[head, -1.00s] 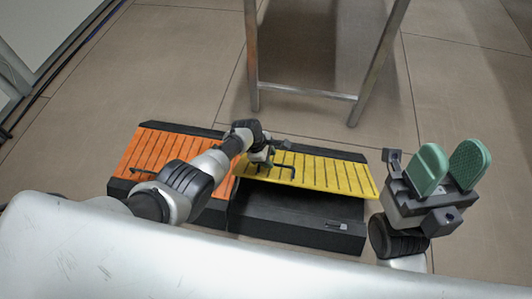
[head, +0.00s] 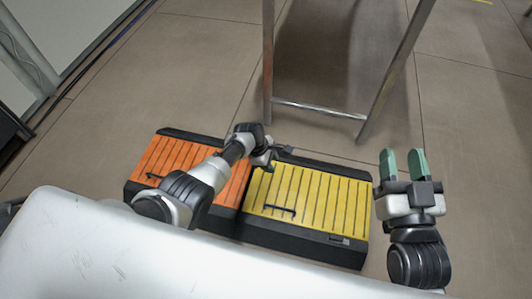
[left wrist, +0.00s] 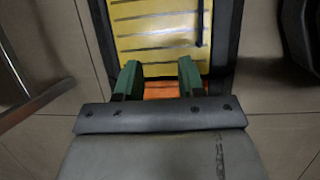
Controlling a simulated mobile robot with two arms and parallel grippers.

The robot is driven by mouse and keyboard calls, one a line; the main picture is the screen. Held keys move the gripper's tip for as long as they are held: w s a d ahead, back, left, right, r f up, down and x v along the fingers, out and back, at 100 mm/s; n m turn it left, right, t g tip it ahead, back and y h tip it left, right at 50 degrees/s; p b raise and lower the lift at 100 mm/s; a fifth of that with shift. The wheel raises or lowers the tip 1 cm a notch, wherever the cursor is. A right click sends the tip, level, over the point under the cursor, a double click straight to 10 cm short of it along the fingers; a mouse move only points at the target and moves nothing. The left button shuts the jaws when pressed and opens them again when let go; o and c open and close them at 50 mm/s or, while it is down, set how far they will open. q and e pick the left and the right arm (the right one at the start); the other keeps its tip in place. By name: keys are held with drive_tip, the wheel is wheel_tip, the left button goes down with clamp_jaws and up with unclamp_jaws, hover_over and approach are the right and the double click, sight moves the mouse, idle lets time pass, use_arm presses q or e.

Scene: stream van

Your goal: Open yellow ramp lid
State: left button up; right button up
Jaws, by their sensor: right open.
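The yellow ramp lid (head: 310,200) lies flat in its black frame, shut, beside the orange lid. Its black handle (head: 280,210) is on the near left part. In the left wrist view, the yellow lid (left wrist: 155,28) fills the top middle and the handle (left wrist: 200,22) is right of centre. My left gripper (head: 270,164) hangs over the seam between the two lids, away from the handle. Its green fingers are apart and empty in the left wrist view (left wrist: 158,80). My right gripper (head: 403,166) is open and empty, right of the yellow lid.
The orange lid (head: 172,160) is shut, with a black handle on its left. A metal-legged stand (head: 318,108) rises behind the ramp. A dark latch plate (head: 340,239) is on the near front edge. Tiled floor (head: 470,130) is clear at right.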

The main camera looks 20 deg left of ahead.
use_arm(q)
drive_tip(key=shift+p+v, duration=1.1)
drive_tip(key=shift+v, duration=0.7)
use_arm(e)
wheel_tip(320, 180, down, 8)
drive_tip(key=s+d+g+h, duration=0.2)
drive_tip(key=g, duration=0.4)
drive_tip(key=shift+r+g, duration=0.15)
drive_tip(key=shift+g, duration=0.25)
